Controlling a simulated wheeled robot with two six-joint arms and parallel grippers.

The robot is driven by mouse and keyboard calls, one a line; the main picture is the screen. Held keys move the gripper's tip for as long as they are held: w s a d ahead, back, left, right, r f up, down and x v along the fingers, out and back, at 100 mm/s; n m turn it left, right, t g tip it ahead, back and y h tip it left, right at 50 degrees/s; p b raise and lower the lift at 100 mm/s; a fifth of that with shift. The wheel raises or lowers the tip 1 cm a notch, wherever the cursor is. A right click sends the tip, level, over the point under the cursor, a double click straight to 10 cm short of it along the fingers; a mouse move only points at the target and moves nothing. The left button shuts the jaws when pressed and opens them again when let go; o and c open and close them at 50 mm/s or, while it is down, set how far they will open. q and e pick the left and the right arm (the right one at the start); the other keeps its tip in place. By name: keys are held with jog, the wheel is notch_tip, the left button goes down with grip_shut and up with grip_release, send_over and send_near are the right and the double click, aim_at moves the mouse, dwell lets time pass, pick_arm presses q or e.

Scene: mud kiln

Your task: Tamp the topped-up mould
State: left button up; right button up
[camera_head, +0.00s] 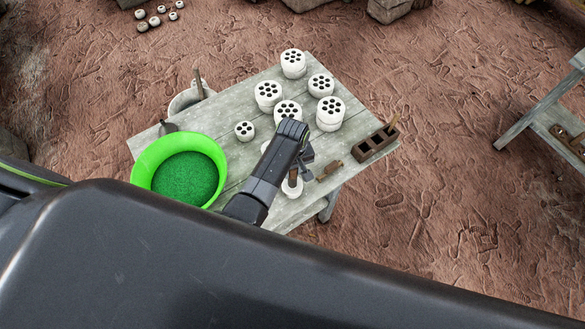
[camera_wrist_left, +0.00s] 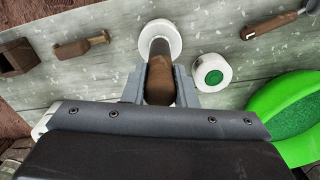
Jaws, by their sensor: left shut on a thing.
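My left gripper (camera_head: 294,172) is over the table (camera_head: 235,176), shut on the brown wooden handle (camera_wrist_left: 160,82) of the tamper. The tamper's dark shaft leads to a white round piece (camera_wrist_left: 172,32) at its far end, which also shows below the gripper in the head view (camera_head: 292,189). I cannot tell whether this piece is the tamper's foot or something around it. A white round mould (camera_wrist_left: 212,73) with green fill on top stands beside it, apart from the tamper, in the left wrist view. My right gripper is not in view.
A green bowl (camera_head: 144,160) of green grains stands at the table's left. Several white holed cylinders (camera_head: 293,64) stand at the back. A grey bucket (camera_head: 185,100) stands behind the table.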

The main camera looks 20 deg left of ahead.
pick_arm(q)
jog(key=shift+f, duration=0.45)
dwell(0.6)
jog(key=shift+r+p, duration=0.9)
jog(key=shift+r, duration=3.4)
jog(key=shift+w, duration=0.1)
